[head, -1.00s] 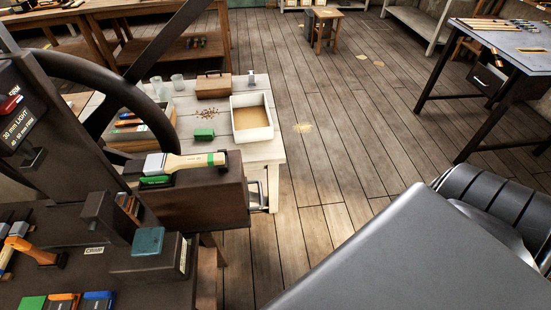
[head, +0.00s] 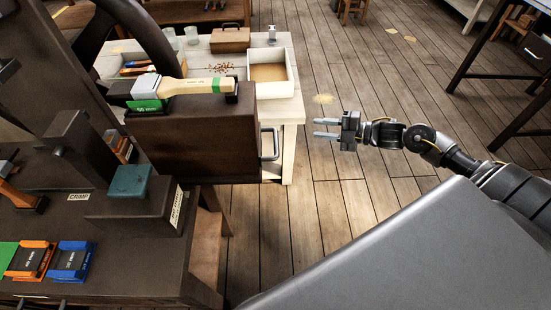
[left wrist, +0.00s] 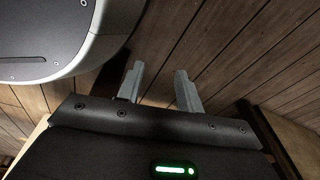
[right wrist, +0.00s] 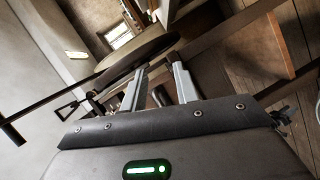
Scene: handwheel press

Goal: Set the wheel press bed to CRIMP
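The wheel press stands at the left of the head view. Part of its dark handwheel (head: 140,35) shows at the top. A CRIMP label (head: 79,197) lies on its dark base, beside a dark block (head: 135,210) with a teal pad (head: 130,180) on top. I cannot tell the bed's setting. My right gripper (head: 325,128) is open and empty over the floor, right of the press and apart from it; its fingers also show apart in the right wrist view (right wrist: 160,85). My left gripper (left wrist: 160,82) is open and empty in the left wrist view, outside the head view.
Behind is a white table (head: 285,110) with a tray (head: 291,80) and a wooden box (head: 231,40). Orange (head: 30,260) and blue (head: 72,260) pieces lie front left.

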